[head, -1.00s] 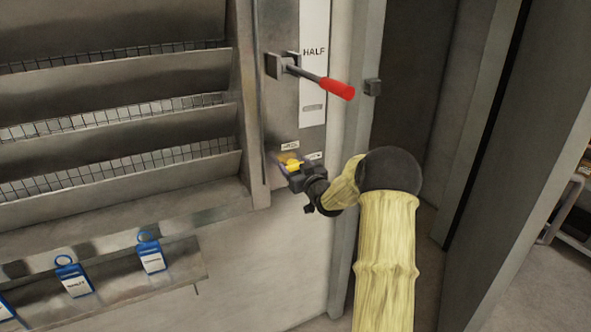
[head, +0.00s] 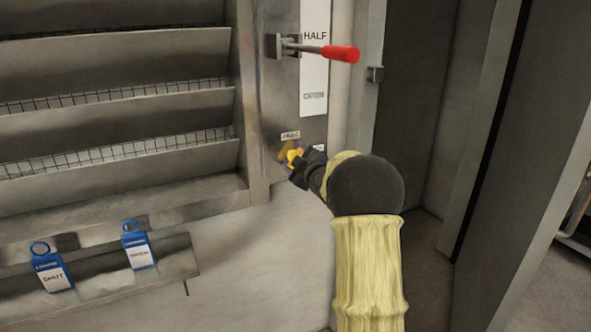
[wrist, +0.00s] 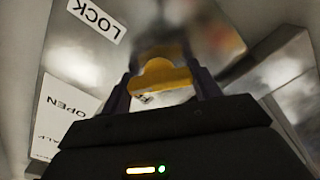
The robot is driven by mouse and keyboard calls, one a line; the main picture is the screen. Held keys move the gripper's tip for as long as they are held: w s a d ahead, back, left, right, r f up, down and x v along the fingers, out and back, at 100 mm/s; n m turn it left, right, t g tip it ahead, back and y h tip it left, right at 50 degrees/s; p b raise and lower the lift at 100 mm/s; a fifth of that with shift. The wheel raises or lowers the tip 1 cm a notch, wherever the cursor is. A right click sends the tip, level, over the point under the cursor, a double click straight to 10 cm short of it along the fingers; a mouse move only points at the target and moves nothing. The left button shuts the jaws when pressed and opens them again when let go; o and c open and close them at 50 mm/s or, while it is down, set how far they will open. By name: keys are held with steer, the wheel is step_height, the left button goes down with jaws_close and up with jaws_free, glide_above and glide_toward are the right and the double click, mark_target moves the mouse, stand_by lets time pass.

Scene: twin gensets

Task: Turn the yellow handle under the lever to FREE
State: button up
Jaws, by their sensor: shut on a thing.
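The small yellow handle (head: 294,156) sits low on the grey lever panel (head: 280,100), just below the FREE label (head: 290,135). My gripper (head: 296,163) reaches it from the right and hides part of it. In the wrist view the yellow handle (wrist: 160,76) lies between the two dark fingers of my gripper (wrist: 163,84), which are shut on it. The LOCK label (wrist: 97,20) shows upside down at the upper left there. Which label the handle points to is not clear. Above, the lever's red grip (head: 340,53) sticks out to the right, beside HALF.
A white strip (head: 313,75) on the panel carries HALF and OPEN. Louvre slats (head: 110,120) fill the left. Blue tags (head: 52,275) hang below them. A grey upright (head: 370,75) with a small block stands right of the panel, beside a dark recess.

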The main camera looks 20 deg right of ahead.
steer(key=n+b, duration=0.4)
steer(key=shift+a+f+n, duration=0.1)
steer(key=shift+f+n, duration=0.2)
steer(key=shift+f, duration=0.1)
steer(key=shift+r+n+b, duration=0.15)
steer(key=shift+n+b, duration=1.2)
steer(key=shift+n, duration=0.05)
steer(key=o, duration=1)
steer(key=shift+r, duration=0.1)
steer(key=shift+s, duration=0.1)
steer(key=s, duration=1.7)
steer(key=shift+s+d+p, duration=0.1)
steer(key=shift+d+p, duration=0.2)
steer(key=shift+d, duration=0.05)
